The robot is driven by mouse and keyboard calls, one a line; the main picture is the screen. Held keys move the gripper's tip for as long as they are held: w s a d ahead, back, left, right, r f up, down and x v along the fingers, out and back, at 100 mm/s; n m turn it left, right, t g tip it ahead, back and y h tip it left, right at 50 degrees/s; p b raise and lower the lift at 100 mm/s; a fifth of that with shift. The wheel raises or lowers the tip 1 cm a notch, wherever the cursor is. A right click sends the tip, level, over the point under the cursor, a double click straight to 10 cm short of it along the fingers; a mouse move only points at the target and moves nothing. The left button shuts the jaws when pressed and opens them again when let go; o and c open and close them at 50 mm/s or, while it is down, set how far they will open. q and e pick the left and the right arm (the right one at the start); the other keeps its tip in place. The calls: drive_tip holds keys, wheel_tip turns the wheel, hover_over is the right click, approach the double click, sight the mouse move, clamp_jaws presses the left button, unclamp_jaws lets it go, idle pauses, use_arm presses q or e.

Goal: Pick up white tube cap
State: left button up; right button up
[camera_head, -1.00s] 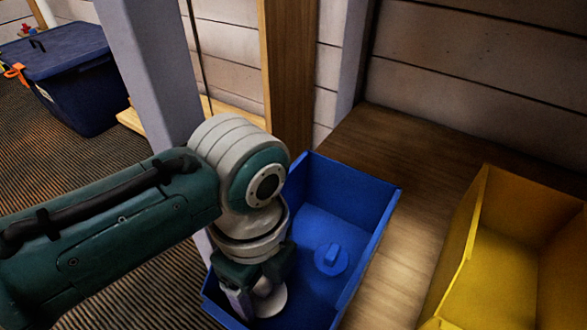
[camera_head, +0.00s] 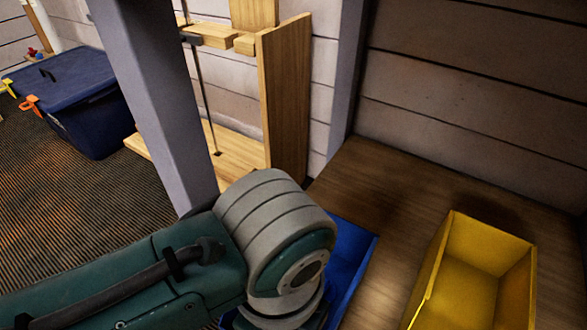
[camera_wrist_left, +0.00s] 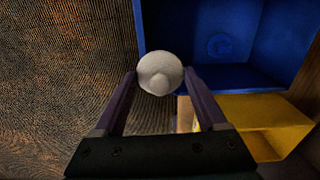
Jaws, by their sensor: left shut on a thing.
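The white tube cap (camera_wrist_left: 160,73) is between the fingertips of my left gripper (camera_wrist_left: 160,80) in the left wrist view. In the head view my left arm covers the gripper and the cap, and part of the blue bin (camera_head: 352,262) shows behind the arm. My right gripper is in neither view.
A yellow bin (camera_head: 440,265) stands right of the blue bin on a wooden bench (camera_head: 395,195). A grey post (camera_head: 155,105) rises behind my arm. A wooden stand (camera_head: 285,95) is against the wall. A dark blue lidded box (camera_head: 75,85) sits on the floor at left.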

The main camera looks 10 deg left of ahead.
use_arm(q)
drive_tip(key=s+d+p, duration=0.2)
drive_tip(key=s+d, duration=0.7)
drive_tip(key=s, duration=0.1)
drive_tip(key=shift+s+d+p, duration=0.15)
drive_tip(key=shift+d+p, duration=0.05)
drive_tip(key=shift+p, duration=0.1)
idle(0.5)
